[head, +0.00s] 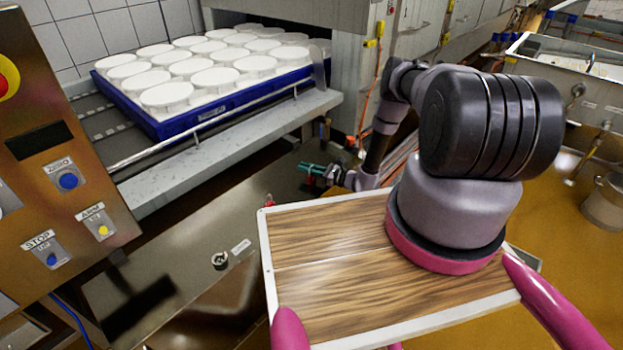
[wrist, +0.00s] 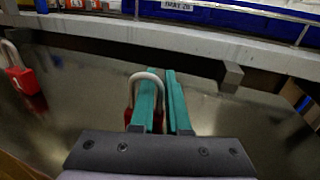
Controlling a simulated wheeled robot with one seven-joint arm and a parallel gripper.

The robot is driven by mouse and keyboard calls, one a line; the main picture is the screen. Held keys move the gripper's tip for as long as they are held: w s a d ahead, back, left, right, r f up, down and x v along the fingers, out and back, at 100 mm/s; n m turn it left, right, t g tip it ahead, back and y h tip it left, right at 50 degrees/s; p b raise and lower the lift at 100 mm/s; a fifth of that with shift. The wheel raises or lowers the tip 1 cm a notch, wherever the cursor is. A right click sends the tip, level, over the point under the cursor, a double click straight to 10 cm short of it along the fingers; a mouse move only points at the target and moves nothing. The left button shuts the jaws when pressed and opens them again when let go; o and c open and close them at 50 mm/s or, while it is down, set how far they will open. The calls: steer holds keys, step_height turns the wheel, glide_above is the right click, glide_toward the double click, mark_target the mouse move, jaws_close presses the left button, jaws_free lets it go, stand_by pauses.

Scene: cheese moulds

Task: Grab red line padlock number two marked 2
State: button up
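My gripper (head: 312,169) reaches out over the dark shiny surface in front of the mould tray; its teal fingers (wrist: 161,108) also show in the wrist view. The fingers are a narrow gap apart. A red padlock (wrist: 130,117) with a pale shackle is behind the left finger, which hides most of its body. One shackle leg shows in the gap between the fingers. I cannot tell whether they touch it. A second red padlock (wrist: 20,76) stands apart at the left edge. A small red item (head: 270,200) shows beyond the wooden board in the head view. No number is legible.
A blue tray (head: 205,122) of white round moulds lies on a grey ledge (head: 240,140) at the back. A control panel (head: 62,180) stands at left. The wooden board (head: 335,250) fills the front. A grey block (wrist: 232,75) stands right of the fingers.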

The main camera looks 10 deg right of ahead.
jaws_close()
steer(key=shift+r, duration=0.1)
stand_by(1.5)
